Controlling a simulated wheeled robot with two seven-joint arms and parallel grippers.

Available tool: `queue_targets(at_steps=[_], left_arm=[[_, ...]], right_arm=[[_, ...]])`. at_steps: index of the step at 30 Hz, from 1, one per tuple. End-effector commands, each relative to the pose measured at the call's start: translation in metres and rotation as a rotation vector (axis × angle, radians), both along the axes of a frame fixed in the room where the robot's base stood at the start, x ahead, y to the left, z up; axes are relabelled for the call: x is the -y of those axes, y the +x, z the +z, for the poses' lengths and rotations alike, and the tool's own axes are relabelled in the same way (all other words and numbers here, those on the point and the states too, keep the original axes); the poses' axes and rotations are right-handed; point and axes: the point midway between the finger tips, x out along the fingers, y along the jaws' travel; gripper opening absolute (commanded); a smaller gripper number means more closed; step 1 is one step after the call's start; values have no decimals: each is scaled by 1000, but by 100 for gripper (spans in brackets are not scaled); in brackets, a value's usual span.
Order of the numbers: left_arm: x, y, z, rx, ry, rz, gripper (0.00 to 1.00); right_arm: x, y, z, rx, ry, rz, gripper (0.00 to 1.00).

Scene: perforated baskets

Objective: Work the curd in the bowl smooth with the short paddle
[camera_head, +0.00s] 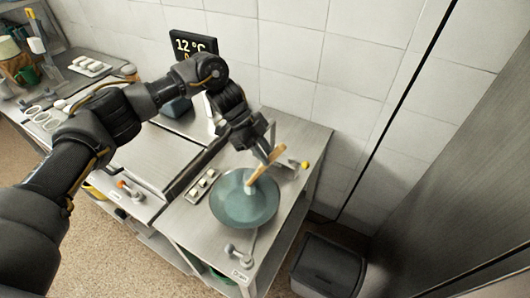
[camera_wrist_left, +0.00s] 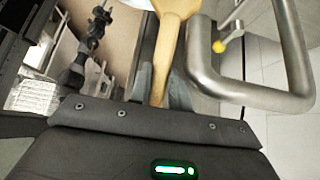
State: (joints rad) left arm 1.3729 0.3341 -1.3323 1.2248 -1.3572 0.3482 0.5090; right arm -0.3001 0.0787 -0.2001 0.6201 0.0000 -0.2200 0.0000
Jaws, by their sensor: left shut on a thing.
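The wooden paddle (camera_head: 266,162) is in the fingers of my left gripper (camera_head: 268,153), tilted, with its lower end down at the bowl. The paddle (camera_wrist_left: 169,38) fills the upper middle of the left wrist view, its handle between the fingertips (camera_wrist_left: 172,92). The blue-green bowl (camera_head: 232,215) stands on the steel counter below the gripper. A small whitish patch (camera_head: 250,187) shows inside it by the paddle's lower end; I cannot tell whether it is curd or paddle. Only a pale edge shows at the top of the left wrist view. My right gripper is not in view.
A bent steel tube (camera_wrist_left: 250,91) runs close right of the paddle, with a yellow knob (camera_wrist_left: 218,46) near it. A small tray of white pieces (camera_head: 202,186) lies left of the bowl. A dark bin (camera_head: 329,268) stands at lower right. A tiled wall (camera_head: 310,60) closes the back.

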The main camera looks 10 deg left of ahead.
Motion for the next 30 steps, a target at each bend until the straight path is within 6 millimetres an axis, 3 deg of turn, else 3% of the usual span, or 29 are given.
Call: queue_targets(at_steps=[13,30], left_arm=[[-8,-15,-3,-3,4,2,0],[-4,-4,-2,-4,6,3,0]], right_arm=[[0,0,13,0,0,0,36],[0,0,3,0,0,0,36]])
